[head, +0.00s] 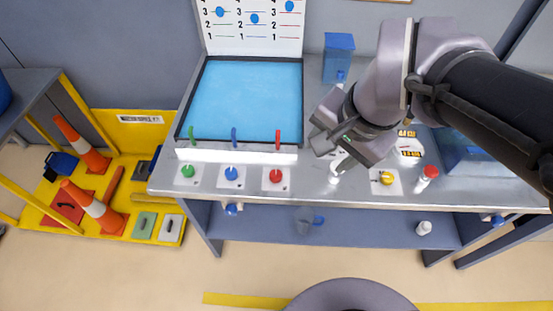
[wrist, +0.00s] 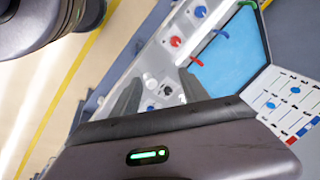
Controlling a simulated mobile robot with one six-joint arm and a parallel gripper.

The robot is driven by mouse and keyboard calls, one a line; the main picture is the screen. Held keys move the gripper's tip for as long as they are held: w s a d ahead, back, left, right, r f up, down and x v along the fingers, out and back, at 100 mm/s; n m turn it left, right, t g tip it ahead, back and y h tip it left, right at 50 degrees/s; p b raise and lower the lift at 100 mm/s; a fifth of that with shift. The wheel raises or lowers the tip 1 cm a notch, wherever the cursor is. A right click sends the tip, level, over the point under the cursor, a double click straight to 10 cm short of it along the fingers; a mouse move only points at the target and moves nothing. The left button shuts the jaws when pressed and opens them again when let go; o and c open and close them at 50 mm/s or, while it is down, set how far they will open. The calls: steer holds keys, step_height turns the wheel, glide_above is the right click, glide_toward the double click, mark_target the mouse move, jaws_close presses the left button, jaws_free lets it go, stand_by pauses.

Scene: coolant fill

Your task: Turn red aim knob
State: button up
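The red aim knob (head: 275,175) sits on a white square plate on the bench's front strip, right of the blue knob (head: 231,173) and green knob (head: 187,171). In the wrist view the red knob (wrist: 176,41) is above the gap between my fingers, apart from them. My gripper (head: 335,155) hangs over the front strip, right of the red knob. Its two dark fingers (wrist: 157,80) stand apart with nothing held. A red spout (head: 277,139) stands behind the red knob at the edge of the blue basin (head: 246,98).
Right of the red knob are a white bottle-like piece (head: 335,172), a yellow knob (head: 386,178) and a red-capped bottle (head: 427,176). A blue container (head: 338,58) and a marked board (head: 252,24) stand behind. Orange cones (head: 82,146) are on the left.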

steer(key=w+a+f+m+g+h+p, duration=0.1)
steer(key=w+a+f+m+g+p, duration=0.15)
steer(key=w+a, duration=0.5)
steer(key=m, duration=0.2)
glide_above(276, 174)
step_height(276, 174, down, 5)
steer(key=shift+g+h, duration=0.4)
steer(key=shift+g, duration=0.15)
step_height(276, 174, down, 18)
steer(key=b, duration=0.5)
steer(key=shift+f, duration=0.2)
steer(key=shift+r, duration=0.1)
jaws_close()
